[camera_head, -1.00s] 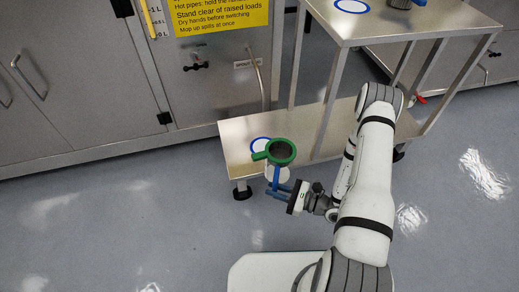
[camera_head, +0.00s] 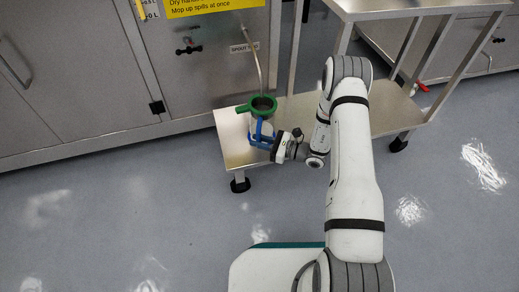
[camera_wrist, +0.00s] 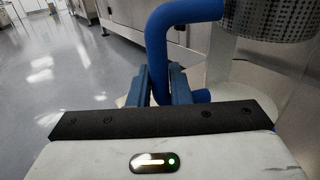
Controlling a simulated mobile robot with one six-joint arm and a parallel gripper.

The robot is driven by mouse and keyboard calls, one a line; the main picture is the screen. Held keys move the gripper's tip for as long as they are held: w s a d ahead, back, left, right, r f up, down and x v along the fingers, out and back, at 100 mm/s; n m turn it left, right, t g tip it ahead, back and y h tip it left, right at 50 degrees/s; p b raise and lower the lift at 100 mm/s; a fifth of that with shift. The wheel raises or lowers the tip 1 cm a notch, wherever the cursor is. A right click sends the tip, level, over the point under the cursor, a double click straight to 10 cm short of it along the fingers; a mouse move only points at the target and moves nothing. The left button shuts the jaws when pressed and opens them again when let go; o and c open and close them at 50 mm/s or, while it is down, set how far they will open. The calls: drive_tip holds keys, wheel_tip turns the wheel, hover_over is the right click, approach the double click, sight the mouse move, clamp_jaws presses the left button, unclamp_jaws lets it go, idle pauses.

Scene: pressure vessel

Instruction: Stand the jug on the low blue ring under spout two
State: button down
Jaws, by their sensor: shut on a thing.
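My gripper (camera_head: 266,141) is shut on the handle from the front right. The low blue ring is largely hidden behind the jug and gripper. I cannot tell whether the jug's base touches the shelf.
The low shelf (camera_head: 233,150) belongs to a metal cart with uprights and a higher shelf (camera_head: 420,5) to the right. The steel cabinet (camera_head: 120,75) with a valve handle (camera_head: 188,50) stands behind. Floor is clear at front left.

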drive_tip(key=shift+w+f, duration=0.1)
drive_tip(key=shift+w, duration=0.1)
wheel_tip(320, 180, down, 4)
drive_tip(key=shift+r+b, duration=0.25)
drive_tip(key=shift+b, duration=0.95)
drive_tip(key=shift+r, duration=0.15)
drive_tip(key=c, duration=1.8)
unclamp_jaws()
drive_tip(key=shift+f, duration=0.2)
drive_tip(key=o, duration=0.5)
drive_tip(key=shift+c, duration=0.2)
drive_tip(key=shift+r, duration=0.1)
